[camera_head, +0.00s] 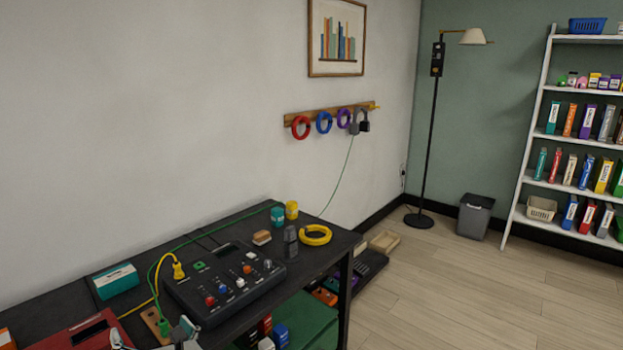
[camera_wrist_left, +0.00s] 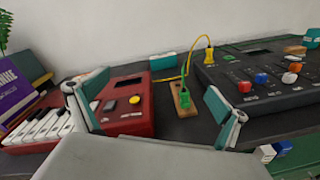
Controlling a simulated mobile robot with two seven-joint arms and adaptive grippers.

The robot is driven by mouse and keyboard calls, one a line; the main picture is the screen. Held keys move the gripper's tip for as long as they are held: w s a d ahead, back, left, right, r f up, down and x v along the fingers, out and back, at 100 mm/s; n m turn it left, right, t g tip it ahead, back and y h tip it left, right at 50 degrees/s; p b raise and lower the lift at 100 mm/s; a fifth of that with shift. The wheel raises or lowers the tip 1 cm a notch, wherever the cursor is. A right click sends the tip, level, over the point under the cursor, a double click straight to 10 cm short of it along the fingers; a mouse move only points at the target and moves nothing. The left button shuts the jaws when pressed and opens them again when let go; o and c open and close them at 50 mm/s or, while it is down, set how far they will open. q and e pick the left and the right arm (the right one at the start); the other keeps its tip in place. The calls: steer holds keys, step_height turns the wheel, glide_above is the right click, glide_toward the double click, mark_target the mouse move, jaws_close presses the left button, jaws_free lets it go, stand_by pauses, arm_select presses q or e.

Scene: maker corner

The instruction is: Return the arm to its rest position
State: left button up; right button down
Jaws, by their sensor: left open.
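My left gripper (camera_head: 150,336) shows at the bottom left edge of the head view, over the front of the dark workbench (camera_head: 328,243). Its two teal-padded fingers are spread wide apart in the left wrist view (camera_wrist_left: 158,108), with nothing held between them. Beyond the fingers are a red keyboard device (camera_wrist_left: 130,115) and a wooden block (camera_wrist_left: 185,108) with a green plug (camera_wrist_left: 184,98). My right gripper is in neither view.
A black control box (camera_head: 222,285) with coloured knobs, a yellow plug (camera_head: 178,270) and cables lies on the bench. Open floor (camera_head: 480,290) lies to the right, before a white shelf (camera_head: 541,131).

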arm_select(q)
steer(key=s+d+f+m+t+h, duration=0.3)
steer(key=s+d+m+h, duration=0.35)
steer(key=m, duration=0.95)
steer(key=s+d+f+m+t+h, duration=0.35)
steer(key=d+m+h, duration=0.5)
steer(key=m, duration=0.65)
steer(key=s+d+f+m+g, duration=0.1)
steer(key=s+f+m+g, duration=0.7)
steer(key=s+f+m, duration=0.6)
step_height(320, 180, down, 3)
steer(key=shift+s+f, duration=0.15)
steer(key=shift+s, duration=0.55)
